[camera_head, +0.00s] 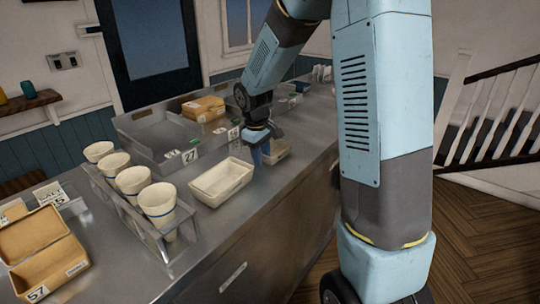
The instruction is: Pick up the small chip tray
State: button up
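A small pale tray (279,151) lies on the steel counter right beside my gripper, partly hidden behind its blue finger. A larger cream tray (208,201) sits on the counter to the left and nearer, empty and open-topped. My gripper (261,155) points down at the left end of the small tray. The gap between its fingers does not show clearly, and I cannot tell whether it touches the tray.
Several cream cups (158,203) stand in a metal rack at the left. An open box (40,240) is at the front left.

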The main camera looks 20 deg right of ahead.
grip_shut()
dwell(0.5)
